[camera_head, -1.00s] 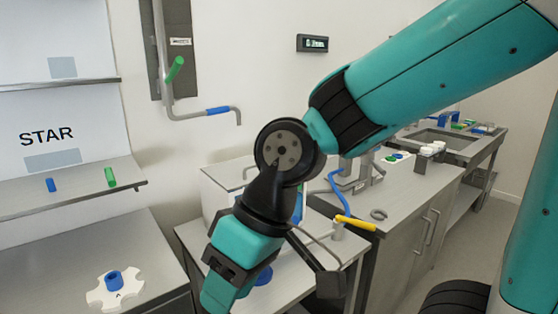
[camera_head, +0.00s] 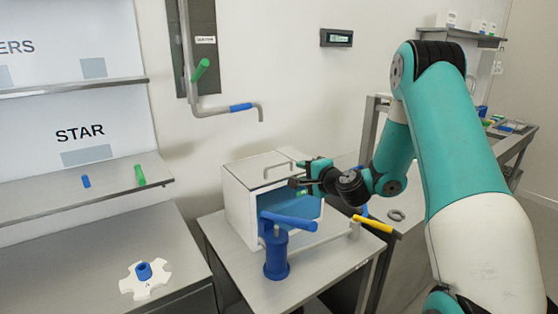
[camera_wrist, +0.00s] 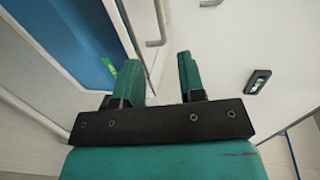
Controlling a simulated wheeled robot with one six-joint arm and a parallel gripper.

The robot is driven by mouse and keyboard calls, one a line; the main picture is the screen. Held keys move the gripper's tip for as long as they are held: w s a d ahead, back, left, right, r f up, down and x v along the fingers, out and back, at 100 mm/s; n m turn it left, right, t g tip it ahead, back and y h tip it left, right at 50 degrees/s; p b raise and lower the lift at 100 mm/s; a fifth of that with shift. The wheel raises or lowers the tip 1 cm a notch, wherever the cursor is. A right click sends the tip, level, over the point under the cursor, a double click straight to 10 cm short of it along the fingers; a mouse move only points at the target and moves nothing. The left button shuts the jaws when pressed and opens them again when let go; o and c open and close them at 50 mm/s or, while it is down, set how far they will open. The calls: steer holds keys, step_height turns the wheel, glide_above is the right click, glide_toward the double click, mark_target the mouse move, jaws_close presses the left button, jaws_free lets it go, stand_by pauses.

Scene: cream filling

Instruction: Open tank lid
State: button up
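The tank is a white box (camera_head: 240,208) with a blue front, standing on a metal table. Its lid on top carries a thin grey handle (camera_head: 281,166). My gripper (camera_head: 303,173) is at the upper right front of the tank, close to the lid handle and pointing left. In the wrist view my gripper (camera_wrist: 158,68) has its two teal fingers apart, with nothing held between them. A pale bar that looks like the handle (camera_wrist: 157,42) shows beyond the fingertips. Whether the fingers touch the lid cannot be told.
A blue valve with a lever (camera_head: 277,255) stands before the tank. A yellow-handled tap (camera_head: 372,223) is to the right. A wall pipe (camera_head: 228,109) hangs above. A white star-shaped plate (camera_head: 145,280) with a blue knob lies on the left counter. A wall display (camera_head: 336,38) is above right.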

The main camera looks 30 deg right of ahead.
mark_target(279, 164)
steer(key=w+p, duration=0.1)
steer(key=w, duration=0.3)
steer(key=w+f+p, duration=0.1)
steer(key=w+p, duration=0.1)
steer(key=w, duration=0.2)
steer(key=w+f+p, duration=0.1)
steer(key=w, duration=0.3)
steer(key=shift+w+a+f+p, duration=0.25)
steer(key=shift+w+p, duration=0.05)
steer(key=shift+p, duration=0.05)
jaws_close()
